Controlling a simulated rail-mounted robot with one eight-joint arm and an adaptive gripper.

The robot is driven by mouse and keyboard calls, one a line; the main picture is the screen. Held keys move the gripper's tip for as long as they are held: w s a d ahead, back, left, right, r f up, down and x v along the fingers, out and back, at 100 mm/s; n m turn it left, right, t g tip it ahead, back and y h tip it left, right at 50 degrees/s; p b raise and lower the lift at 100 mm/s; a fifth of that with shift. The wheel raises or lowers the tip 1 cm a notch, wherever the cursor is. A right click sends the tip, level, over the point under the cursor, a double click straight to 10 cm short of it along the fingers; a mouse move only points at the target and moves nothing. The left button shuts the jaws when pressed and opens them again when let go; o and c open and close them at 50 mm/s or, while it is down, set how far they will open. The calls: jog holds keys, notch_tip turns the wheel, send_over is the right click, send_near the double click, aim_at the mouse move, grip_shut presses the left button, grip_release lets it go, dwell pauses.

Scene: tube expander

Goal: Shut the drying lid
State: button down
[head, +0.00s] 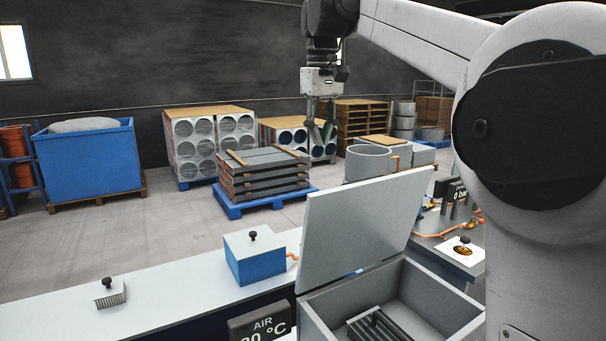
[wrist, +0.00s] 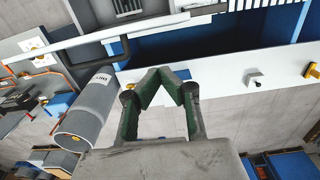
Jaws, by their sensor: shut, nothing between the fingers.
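The drying lid (head: 355,222) is a flat light-grey panel. It stands open, tilted up from the grey drying box (head: 440,287), whose inside with a dark slatted rack (head: 376,326) shows. My gripper (head: 324,139) hangs high above and behind the lid in the head view, apart from it. In the wrist view my gripper (wrist: 165,74) has its green-padded fingers shut, tips together, with nothing between them. The slatted rack also shows at the top of the wrist view (wrist: 127,6). I cannot make out the lid's face there.
A white bench top (head: 170,299) carries a blue box (head: 256,259) with a black knob and a small ribbed block (head: 110,293). A grey cylinder (wrist: 86,110) shows left of the fingers. Pallets stand farther back.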

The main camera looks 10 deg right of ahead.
jog(key=shift+g, duration=0.4)
jog(key=shift+s+d+f+p, duration=0.25)
jog(key=shift+s+f, duration=0.1)
jog(key=shift+f, duration=1.25)
jog(key=shift+s+d+f+p, duration=0.2)
jog(key=shift+s+f, duration=0.2)
jog(key=shift+f, duration=1.2)
jog(key=shift+s+d+f+p, duration=0.15)
jog(key=shift+s+f+p, duration=0.15)
jog(key=shift+f, duration=1.3)
jog(key=shift+s+d, duration=0.1)
